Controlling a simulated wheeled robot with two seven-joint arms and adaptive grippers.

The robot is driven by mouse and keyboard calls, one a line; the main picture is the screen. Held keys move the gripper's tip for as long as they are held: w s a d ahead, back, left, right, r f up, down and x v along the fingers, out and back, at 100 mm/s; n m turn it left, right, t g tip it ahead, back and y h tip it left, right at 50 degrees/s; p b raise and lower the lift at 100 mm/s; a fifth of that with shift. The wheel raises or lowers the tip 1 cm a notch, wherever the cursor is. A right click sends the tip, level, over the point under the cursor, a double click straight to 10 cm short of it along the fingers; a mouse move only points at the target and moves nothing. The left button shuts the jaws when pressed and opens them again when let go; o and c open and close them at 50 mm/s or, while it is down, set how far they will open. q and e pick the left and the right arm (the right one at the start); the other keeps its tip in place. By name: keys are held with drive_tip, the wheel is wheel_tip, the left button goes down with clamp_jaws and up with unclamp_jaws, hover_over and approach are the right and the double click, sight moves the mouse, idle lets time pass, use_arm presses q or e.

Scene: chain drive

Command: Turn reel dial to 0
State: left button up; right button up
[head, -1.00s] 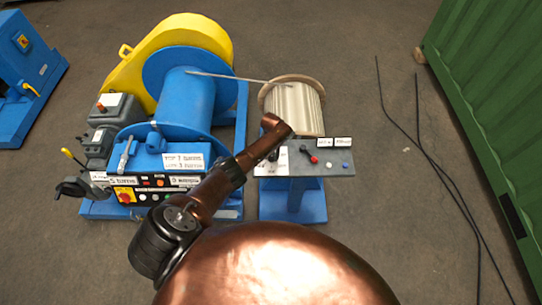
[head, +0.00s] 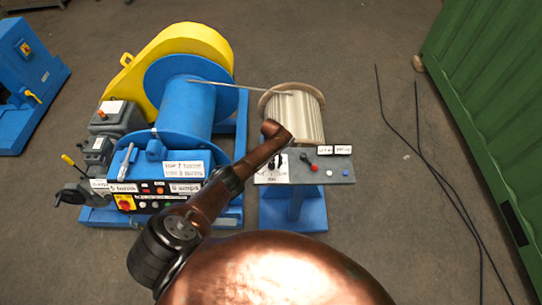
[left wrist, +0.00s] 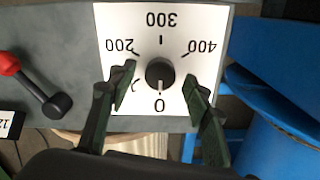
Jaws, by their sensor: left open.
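The reel dial is a round black knob (left wrist: 160,72) on a white scale plate (left wrist: 125,25), upside down in the left wrist view. A pale pointer line on the knob points toward the 0 mark. Marks 200, 300 and 400 are readable; another beside the left finger is partly hidden. My left gripper (left wrist: 160,80) is open, one finger on each side of the knob, with visible gaps to it. In the head view the scale plate (head: 268,174) shows on the grey panel (head: 335,174), partly covered by my left arm. The right gripper is not seen.
A red-knobbed lever (left wrist: 35,85) sits beside the scale plate. A pale reel (head: 297,115) stands behind the panel. The blue and yellow winding machine (head: 188,105) is to the left. Black cables lie on the floor at right, by a green container (head: 490,100).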

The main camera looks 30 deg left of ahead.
sight(271, 165)
use_arm(q)
wheel_tip(271, 165, up, 11)
drive_tip(key=shift+f, duration=0.15)
drive_tip(key=shift+s, duration=0.1)
idle(0.5)
